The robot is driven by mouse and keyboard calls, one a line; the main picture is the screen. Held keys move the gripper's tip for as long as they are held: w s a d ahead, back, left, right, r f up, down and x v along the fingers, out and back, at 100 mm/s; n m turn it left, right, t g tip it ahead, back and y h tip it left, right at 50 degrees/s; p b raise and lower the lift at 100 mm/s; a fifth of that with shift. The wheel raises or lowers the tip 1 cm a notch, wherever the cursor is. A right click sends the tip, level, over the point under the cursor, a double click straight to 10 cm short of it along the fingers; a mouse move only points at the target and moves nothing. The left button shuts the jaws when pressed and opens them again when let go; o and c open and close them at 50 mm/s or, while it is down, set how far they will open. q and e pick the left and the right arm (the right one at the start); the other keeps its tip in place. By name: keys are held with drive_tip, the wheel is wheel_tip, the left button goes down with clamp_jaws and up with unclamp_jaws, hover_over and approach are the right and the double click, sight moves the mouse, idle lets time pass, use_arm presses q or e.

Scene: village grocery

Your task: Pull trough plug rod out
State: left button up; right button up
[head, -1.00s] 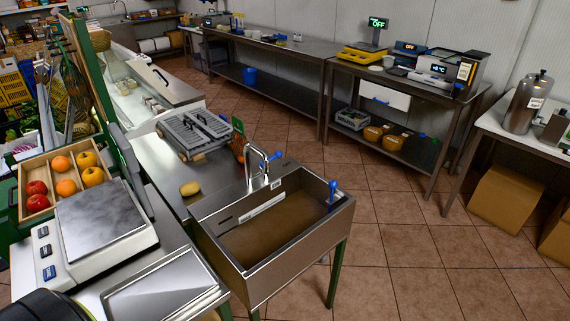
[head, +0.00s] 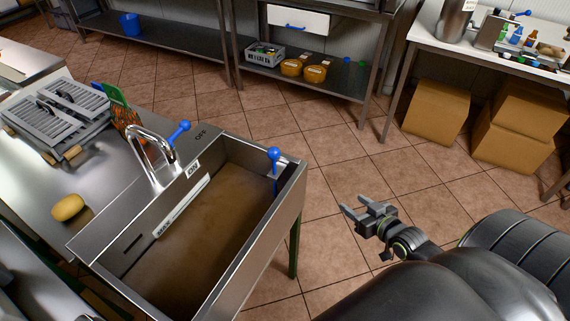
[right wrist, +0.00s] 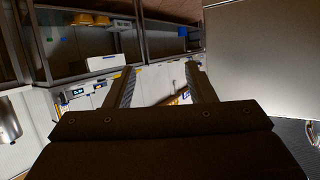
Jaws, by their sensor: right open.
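The trough (head: 262,228) is a steel sink with brownish water in it. The plug rod (head: 274,172) stands upright in its far right corner, topped by a blue knob (head: 273,154); its lower end is hidden. My right gripper (head: 351,208) is open and empty, to the right of the trough and apart from the rod, above the floor. Its two spread fingers (right wrist: 162,82) also show in the right wrist view, with nothing between them. I cannot make out the rod in that view. My left gripper is not in view.
A curved tap (head: 150,140) with a blue-tipped lever (head: 180,132) rises at the trough's left edge. A yellow oval item (head: 68,207) lies on the counter. Cardboard boxes (head: 436,112) stand under the right table. The floor between the trough and my right arm is clear.

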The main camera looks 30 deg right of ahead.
drive_tip(key=w+a+r+n+t+y+b, duration=0.1)
drive_tip(key=a+r+t+y+b, duration=0.2)
drive_tip(key=r, duration=0.4)
drive_tip(key=n+y+b, duration=0.2)
drive_tip(key=y, duration=0.1)
approach(278, 153)
drive_tip(key=x, duration=0.6)
drive_tip(key=f+x, duration=0.1)
drive_tip(key=x, duration=0.3)
drive_tip(key=shift+w+a, duration=0.2)
drive_tip(key=shift+w, duration=0.45)
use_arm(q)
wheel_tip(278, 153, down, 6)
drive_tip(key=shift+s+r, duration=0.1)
